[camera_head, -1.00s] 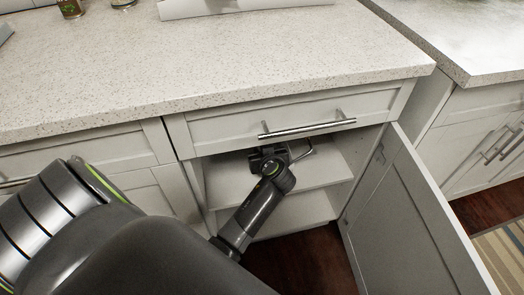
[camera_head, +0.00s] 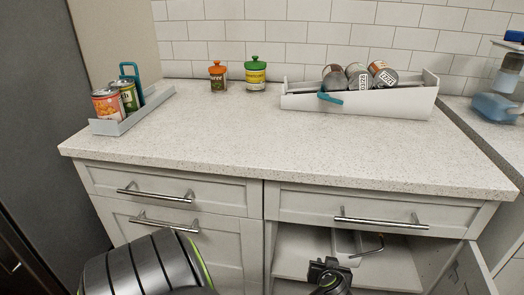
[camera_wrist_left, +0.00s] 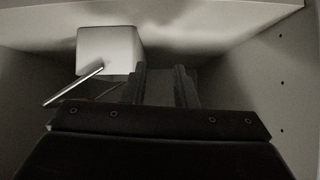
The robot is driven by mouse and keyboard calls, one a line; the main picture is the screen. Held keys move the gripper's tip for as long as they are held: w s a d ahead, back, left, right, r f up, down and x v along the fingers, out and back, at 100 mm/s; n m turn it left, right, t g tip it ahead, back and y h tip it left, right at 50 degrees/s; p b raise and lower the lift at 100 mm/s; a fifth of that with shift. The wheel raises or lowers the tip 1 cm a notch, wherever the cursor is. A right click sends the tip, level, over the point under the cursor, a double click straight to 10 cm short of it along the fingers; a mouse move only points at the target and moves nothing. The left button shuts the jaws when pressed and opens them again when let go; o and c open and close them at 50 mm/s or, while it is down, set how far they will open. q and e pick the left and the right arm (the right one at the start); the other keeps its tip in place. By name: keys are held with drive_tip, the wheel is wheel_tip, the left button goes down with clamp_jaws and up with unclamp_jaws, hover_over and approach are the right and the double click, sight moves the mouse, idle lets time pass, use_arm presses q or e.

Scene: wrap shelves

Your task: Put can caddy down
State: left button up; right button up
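Inside the open cabinet, a pale box-like thing (camera_head: 346,242) with a thin metal handle (camera_head: 372,247) sits on the shelf; it may be the can caddy. It also shows in the left wrist view (camera_wrist_left: 108,48), its rod handle slanting down to the left. My left gripper (camera_head: 328,272) is at the cabinet opening, in front of this thing. In the left wrist view the two dark fingers (camera_wrist_left: 160,86) are apart with nothing seen between them, just right of the box. Its contents are hidden. My right gripper is out of view.
On the counter, a grey tray (camera_head: 128,123) with a teal handle holds cans at left. A white angled rack (camera_head: 400,106) holds several cans at right. Two jars stand at the back. The counter's middle is clear. The cabinet door (camera_head: 466,275) stands open at right.

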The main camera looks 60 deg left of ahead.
use_arm(q)
drive_tip(key=s+d+f+m+g+h, duration=0.2)
drive_tip(key=s+f, duration=0.1)
drive_tip(key=s, duration=0.7)
drive_tip(key=s+d+f+m+g+h, duration=0.2)
drive_tip(key=s+d+f+h, duration=0.1)
drive_tip(key=s, duration=0.7)
drive_tip(key=s+d+f+m+g+h, duration=0.2)
drive_tip(key=s+f+m+h, duration=0.1)
drive_tip(key=s, duration=0.7)
drive_tip(key=shift+d+f, duration=0.25)
drive_tip(key=shift+f, duration=0.55)
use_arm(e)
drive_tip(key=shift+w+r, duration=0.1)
use_arm(q)
drive_tip(key=shift+p, duration=0.45)
